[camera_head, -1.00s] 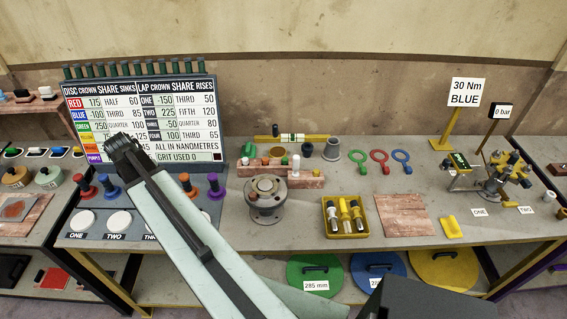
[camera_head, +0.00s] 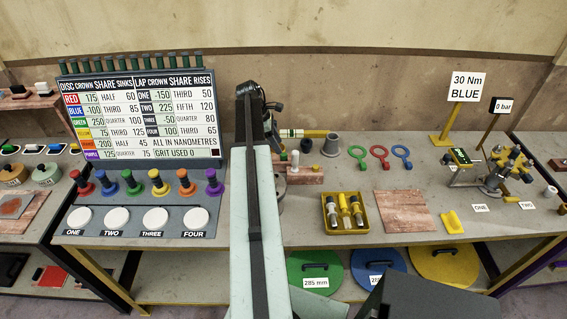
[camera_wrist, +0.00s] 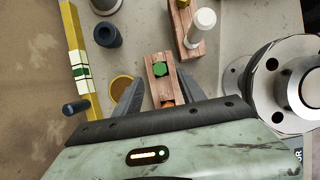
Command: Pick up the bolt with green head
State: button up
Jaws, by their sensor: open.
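In the wrist view, the bolt with the green head (camera_wrist: 160,69) stands in a reddish wooden block (camera_wrist: 154,90). My gripper (camera_wrist: 160,77) is open, with one dark finger on each side of that block in the picture. The green head shows between the fingertips, and nothing is held. I cannot tell the height gap between fingers and bolt. An orange bolt head (camera_wrist: 167,103) is partly hidden by my gripper's body.
Another wooden block (camera_wrist: 187,30) with a white bolt (camera_wrist: 201,26) and a yellow one stands close by. A round metal flange (camera_wrist: 290,90) is at right. A yellow bar (camera_wrist: 75,60), a dark cup (camera_wrist: 107,35) and a yellow disc (camera_wrist: 121,86) lie at left.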

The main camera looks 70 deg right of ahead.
aim_at(284, 154)
jog(key=b+x, duration=0.5)
jog(key=shift+f, duration=0.2)
jog(key=shift+r, duration=0.25)
grip_shut()
notch_tip(284, 154, up, 15)
jog(key=p, duration=1.5)
